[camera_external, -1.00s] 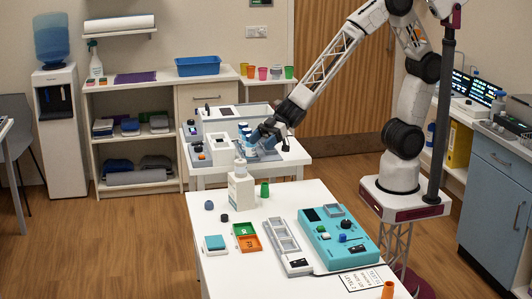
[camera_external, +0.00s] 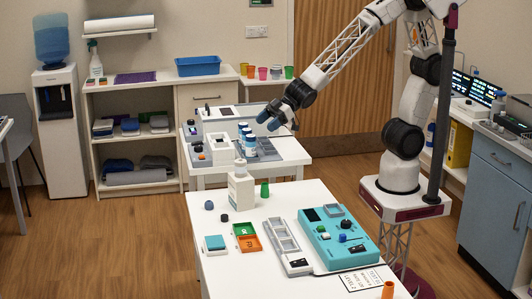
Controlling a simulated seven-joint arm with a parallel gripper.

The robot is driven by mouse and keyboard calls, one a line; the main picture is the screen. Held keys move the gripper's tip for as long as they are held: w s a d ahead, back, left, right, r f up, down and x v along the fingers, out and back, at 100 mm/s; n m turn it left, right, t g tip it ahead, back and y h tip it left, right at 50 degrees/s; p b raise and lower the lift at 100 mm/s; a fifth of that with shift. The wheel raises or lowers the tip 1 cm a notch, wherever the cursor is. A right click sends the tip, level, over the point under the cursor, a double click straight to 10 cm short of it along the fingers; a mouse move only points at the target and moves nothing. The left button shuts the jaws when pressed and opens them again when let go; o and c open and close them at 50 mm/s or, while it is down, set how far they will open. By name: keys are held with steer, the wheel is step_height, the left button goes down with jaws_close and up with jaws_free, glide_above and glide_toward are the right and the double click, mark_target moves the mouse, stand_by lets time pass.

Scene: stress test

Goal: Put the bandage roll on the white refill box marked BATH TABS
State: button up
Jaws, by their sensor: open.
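My gripper (camera_external: 269,120) is open above the back table, over the right side of the white device there. It is clear of the blue-capped bottles (camera_external: 248,142) standing just below and left of it, and I see nothing between its fingers. A white box-like block (camera_external: 221,152) stands at the front of that table. I cannot read any marking on it, so I cannot tell if it is the BATH TABS box. I cannot make out a bandage roll for certain.
On the front table (camera_external: 215,277) stand a white bottle (camera_external: 241,188), a teal device (camera_external: 338,237), a grey tray (camera_external: 290,243), and green and orange trays (camera_external: 249,243). A grey tray (camera_external: 288,150) lies by the blue-capped bottles. The front table's near left is bare.

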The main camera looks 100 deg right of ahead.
steer(key=s+d+r+m+g+h, duration=0.4)
steer(key=s+d, duration=0.4)
steer(key=s, duration=0.6)
steer(key=s+r+g, duration=0.2)
steer(key=s+g, duration=0.2)
steer(key=s, duration=1.5)
steer(key=shift+s+d+r+m+g+y, duration=0.2)
steer(key=shift+s+r+m+g+y, duration=0.1)
steer(key=shift+s+r+g+y, duration=0.1)
